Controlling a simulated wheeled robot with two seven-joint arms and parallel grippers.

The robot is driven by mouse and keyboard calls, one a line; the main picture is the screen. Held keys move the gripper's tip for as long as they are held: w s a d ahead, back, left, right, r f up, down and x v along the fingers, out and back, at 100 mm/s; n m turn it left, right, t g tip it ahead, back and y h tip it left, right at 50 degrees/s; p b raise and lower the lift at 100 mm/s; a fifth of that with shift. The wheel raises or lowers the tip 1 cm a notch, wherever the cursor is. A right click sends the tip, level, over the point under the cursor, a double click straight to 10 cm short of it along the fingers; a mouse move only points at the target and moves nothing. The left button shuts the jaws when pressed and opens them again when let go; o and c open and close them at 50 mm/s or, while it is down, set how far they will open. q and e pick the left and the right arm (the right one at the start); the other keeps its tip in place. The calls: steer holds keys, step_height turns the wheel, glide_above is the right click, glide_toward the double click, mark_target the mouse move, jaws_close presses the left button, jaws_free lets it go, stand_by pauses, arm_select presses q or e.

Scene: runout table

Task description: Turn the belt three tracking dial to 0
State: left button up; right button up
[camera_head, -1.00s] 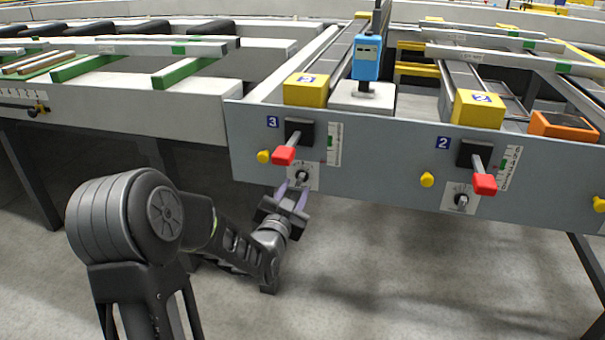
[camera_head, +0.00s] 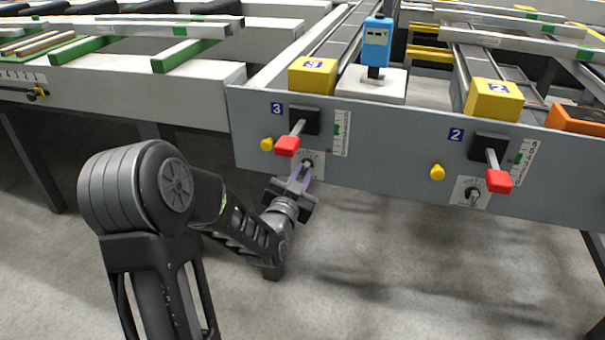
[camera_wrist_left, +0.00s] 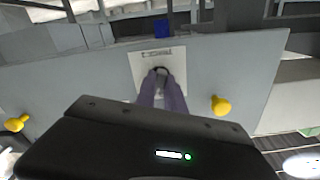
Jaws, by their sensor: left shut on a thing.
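The belt three tracking dial (camera_head: 308,162) is a small dark knob on a white scale plate, low on the grey front panel under the blue 3 label (camera_head: 277,109). My left gripper (camera_head: 304,170) reaches up to it from below, and its purple fingers are shut on the knob. In the left wrist view the fingers (camera_wrist_left: 161,84) close around the dial (camera_wrist_left: 159,72) on its white plate (camera_wrist_left: 143,58). The fingers cover much of the knob, and its pointer and scale marks are too small or hidden to read. My right gripper is not in view.
A red-handled lever (camera_head: 288,146) sits just above the dial, with a yellow knob (camera_head: 267,144) to its left. The belt two dial (camera_head: 474,196), its red lever (camera_head: 498,181) and a yellow knob (camera_head: 437,172) are to the right. The space below the panel is open floor.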

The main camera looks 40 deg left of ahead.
arm_select(q)
jaws_close()
steer(key=shift+f+n+b, duration=0.15)
steer(key=shift+n+b, duration=0.35)
steer(key=shift+b, duration=0.1)
steer(key=shift+n+b, duration=1)
steer(key=shift+b, duration=0.05)
steer(key=shift+n, duration=0.4)
steer(key=o, duration=0.7)
jaws_free()
